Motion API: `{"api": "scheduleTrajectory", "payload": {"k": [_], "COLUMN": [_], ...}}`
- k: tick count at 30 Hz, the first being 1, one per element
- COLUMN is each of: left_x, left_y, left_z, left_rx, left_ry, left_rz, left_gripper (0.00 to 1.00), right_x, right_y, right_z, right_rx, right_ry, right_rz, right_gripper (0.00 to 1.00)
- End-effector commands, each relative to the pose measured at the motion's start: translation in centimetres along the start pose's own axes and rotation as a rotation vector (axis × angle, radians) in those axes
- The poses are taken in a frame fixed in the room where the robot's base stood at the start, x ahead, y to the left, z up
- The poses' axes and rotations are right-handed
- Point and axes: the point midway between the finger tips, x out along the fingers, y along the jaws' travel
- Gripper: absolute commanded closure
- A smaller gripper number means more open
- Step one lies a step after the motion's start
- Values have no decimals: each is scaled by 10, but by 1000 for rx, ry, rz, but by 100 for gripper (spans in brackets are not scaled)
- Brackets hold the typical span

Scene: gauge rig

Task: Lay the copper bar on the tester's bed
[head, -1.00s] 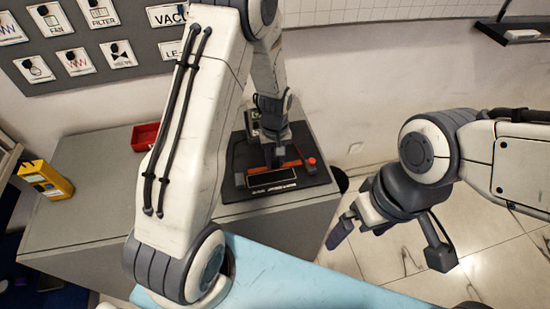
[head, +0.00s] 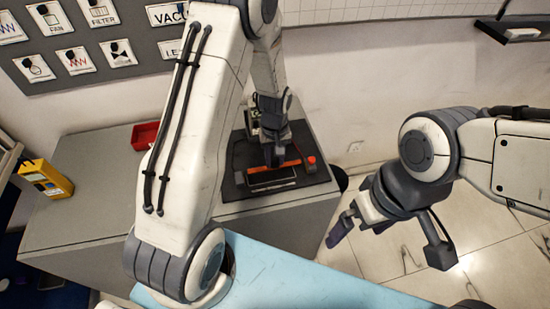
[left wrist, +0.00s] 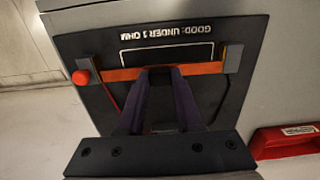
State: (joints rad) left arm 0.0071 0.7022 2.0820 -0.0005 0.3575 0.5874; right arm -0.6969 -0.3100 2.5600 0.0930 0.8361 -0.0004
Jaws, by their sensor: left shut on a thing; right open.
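The copper bar (left wrist: 205,69) is an orange strip lying crosswise over the tester (left wrist: 240,85), a black board with a dark display window and a "GOOD: UNDER 1 OHM" label. In the left wrist view the bar spans between two grey end blocks, level with them; I cannot tell if it rests on them. My left gripper (left wrist: 160,73) is shut on the middle of the bar. In the head view the bar (head: 290,163) shows under my left gripper (head: 273,162). My right gripper (head: 388,248) is open and empty, over the floor right of the bench.
A red knob (head: 311,163) stands at one end of the bar. A red tray (head: 145,135) and a yellow meter (head: 46,179) sit on the grey bench (head: 90,200) to the left. A light blue surface (head: 290,275) lies in front.

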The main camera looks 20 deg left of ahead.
Motion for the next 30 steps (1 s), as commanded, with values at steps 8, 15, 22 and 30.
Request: {"api": "scheduleTrajectory", "payload": {"k": [8, 15, 22, 30], "left_x": [9, 16, 23, 31], "left_y": [0, 0, 0, 0], "left_z": [0, 0, 0, 0], "left_rx": [0, 0, 0, 0], "left_ry": [1, 1, 0, 0], "left_rz": [0, 0, 0, 0], "left_gripper": [100, 100, 100, 100], "right_x": [6, 11, 16, 22], "right_y": [0, 1, 1, 2], "right_z": [0, 1, 1, 1], "right_rx": [0, 0, 0, 0], "right_ry": [0, 0, 0, 0], "right_rz": [0, 0, 0, 0], "right_gripper": [0, 0, 0, 0]}}
